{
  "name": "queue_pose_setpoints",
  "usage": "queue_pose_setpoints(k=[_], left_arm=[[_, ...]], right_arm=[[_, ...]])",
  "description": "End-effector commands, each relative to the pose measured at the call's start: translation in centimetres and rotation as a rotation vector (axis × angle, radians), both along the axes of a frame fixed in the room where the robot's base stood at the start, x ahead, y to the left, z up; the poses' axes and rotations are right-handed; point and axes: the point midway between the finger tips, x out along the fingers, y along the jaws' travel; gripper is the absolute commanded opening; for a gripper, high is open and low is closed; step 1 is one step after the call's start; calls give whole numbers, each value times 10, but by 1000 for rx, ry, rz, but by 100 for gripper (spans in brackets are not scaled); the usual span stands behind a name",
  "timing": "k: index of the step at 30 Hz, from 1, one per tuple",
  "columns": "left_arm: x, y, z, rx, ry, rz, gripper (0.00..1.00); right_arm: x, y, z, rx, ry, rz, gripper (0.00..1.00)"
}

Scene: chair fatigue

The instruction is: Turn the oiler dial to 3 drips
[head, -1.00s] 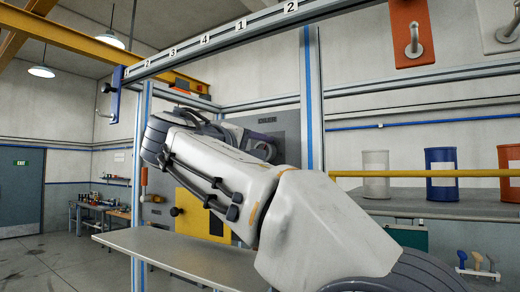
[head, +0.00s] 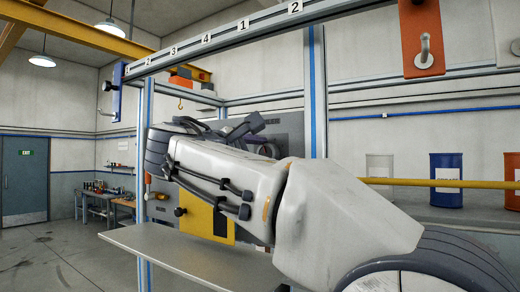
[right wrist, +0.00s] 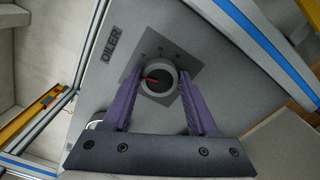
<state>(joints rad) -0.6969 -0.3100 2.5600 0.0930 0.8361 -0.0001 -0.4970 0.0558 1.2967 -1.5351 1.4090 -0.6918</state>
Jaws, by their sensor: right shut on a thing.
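The oiler dial (right wrist: 158,79) is a round grey knob with a red pointer, set on a dark square plate (right wrist: 188,66) of the grey panel marked OILER (right wrist: 112,42). In the head view my right arm covers the dial, and only part of the panel (head: 291,127) shows. My left gripper is not in view.
A grey shelf (head: 185,255) juts out below the panel, with a yellow panel (head: 203,217) behind it. A blue-striped post (head: 318,85) stands right of the oiler panel. A yellow rail (head: 430,183) and a blue drum (head: 446,175) are farther right.

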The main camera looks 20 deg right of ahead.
Motion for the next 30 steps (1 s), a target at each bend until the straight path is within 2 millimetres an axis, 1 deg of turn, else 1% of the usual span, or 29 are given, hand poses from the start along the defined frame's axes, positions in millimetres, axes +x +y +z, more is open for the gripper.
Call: queue_pose_setpoints(k=[8,21,22,24,30], left_arm=[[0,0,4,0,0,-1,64],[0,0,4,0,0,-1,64],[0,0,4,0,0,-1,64],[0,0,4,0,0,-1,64],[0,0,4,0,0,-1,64]], right_arm=[[1,1,0,-42,54,2,3],[1,1,-1,-47,61,2,3],[1,1,-1,-47,61,2,66],[1,1,-1,-47,61,2,89],[0,0,0,-46,60,1,89]])
